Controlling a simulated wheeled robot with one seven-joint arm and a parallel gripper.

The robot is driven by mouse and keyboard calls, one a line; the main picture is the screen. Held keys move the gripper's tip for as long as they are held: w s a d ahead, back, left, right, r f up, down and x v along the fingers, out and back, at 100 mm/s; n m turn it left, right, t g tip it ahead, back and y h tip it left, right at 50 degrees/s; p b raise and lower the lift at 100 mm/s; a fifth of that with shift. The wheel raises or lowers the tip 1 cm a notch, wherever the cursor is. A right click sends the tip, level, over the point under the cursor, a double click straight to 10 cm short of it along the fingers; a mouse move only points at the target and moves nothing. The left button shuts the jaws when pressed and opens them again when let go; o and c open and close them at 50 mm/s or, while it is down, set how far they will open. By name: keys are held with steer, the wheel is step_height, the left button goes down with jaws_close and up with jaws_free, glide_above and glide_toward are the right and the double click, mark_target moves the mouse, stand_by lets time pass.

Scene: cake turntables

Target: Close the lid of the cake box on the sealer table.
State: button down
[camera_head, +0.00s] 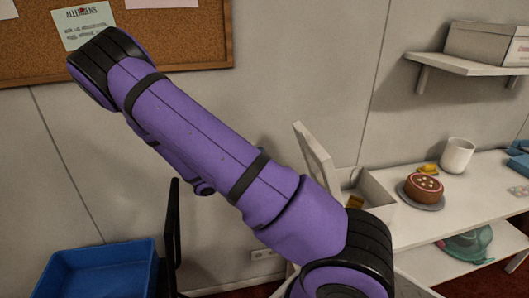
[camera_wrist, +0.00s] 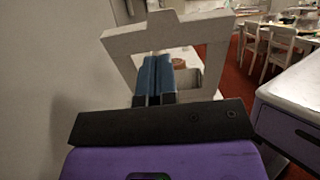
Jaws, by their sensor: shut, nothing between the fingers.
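The white cake box (camera_head: 376,192) is on the white table (camera_head: 470,205) at the right, partly hidden behind my arm. Its lid (camera_head: 315,152) stands up, open and tilted, at the box's left side. In the wrist view the lid (camera_wrist: 122,45) is a pale frame with a tab on top and a window-like opening. My gripper (camera_wrist: 157,60) has blue fingers pressed together and empty, seen against the lid's opening. Whether the fingers touch the lid or pass through it I cannot tell. My gripper is hidden in the head view.
A brown cake (camera_head: 424,185) on a grey plate and a white cup (camera_head: 457,155) are right of the box. A shelf (camera_head: 465,64) with a carton (camera_head: 487,43) is above. A blue crate (camera_head: 100,273) is at lower left. The wall is close behind.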

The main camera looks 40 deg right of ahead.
mark_target(302, 134)
steer(key=x, duration=1.1)
steer(key=shift+s+d+r, duration=0.15)
steer(key=shift+s+d, duration=0.05)
steer(key=shift+d, duration=0.05)
